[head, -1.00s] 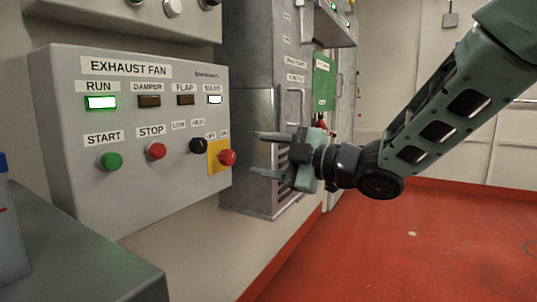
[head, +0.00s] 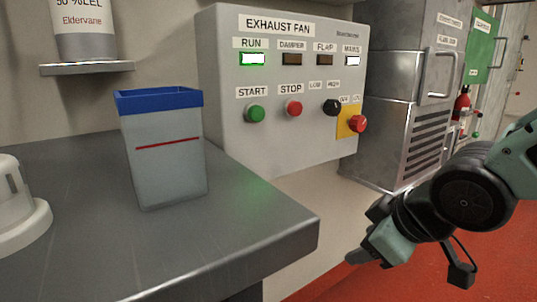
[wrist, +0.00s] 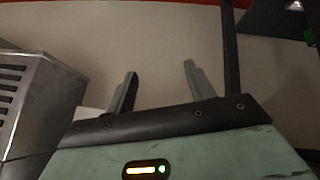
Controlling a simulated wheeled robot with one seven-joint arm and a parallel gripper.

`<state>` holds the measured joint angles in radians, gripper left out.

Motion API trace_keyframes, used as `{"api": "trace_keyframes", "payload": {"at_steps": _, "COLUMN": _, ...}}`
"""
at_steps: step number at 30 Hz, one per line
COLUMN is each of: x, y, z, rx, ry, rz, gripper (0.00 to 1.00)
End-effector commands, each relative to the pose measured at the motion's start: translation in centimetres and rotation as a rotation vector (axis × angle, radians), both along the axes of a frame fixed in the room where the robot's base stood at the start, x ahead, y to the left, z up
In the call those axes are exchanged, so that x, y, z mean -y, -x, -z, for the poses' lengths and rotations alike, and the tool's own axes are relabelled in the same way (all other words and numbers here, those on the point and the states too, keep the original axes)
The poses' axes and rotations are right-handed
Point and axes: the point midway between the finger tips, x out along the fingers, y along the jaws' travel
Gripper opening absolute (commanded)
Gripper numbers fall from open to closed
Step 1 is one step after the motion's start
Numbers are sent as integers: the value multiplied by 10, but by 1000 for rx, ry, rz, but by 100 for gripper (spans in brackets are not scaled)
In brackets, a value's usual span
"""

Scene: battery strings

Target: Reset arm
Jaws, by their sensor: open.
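My gripper (wrist: 160,84) shows in the wrist view with its two fingers spread apart and nothing between them. In the head view my gripper (head: 357,257) hangs low at the right, below the exhaust fan panel and to the right of the grey bench corner. Its fingers are partly hidden there by its own body. My green arm comes in from the right edge.
A grey bench (head: 75,240) fills the lower left. On it stand a grey bin (head: 165,160) with a blue rim and a white round object (head: 20,215). The exhaust fan panel (head: 290,135) has its RUN lamp lit. Metal cabinets (head: 400,110) stand to the right.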

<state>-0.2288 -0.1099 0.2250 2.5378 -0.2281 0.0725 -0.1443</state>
Motion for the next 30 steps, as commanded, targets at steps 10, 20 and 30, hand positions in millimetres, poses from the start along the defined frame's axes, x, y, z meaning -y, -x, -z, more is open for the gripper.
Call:
{"api": "trace_keyframes", "payload": {"at_steps": 10, "x": -25, "y": 147, "z": 46, "rx": -556, "ry": 127, "rz": 122, "gripper": 54}}
{"api": "trace_keyframes", "payload": {"at_steps": 20, "x": -25, "y": 164, "z": -22, "rx": -616, "ry": 149, "rz": 139, "gripper": 54}}
{"api": "trace_keyframes", "payload": {"at_steps": 30, "x": -25, "y": 164, "z": -123, "rx": -614, "ry": 148, "rz": 139, "gripper": 54}}
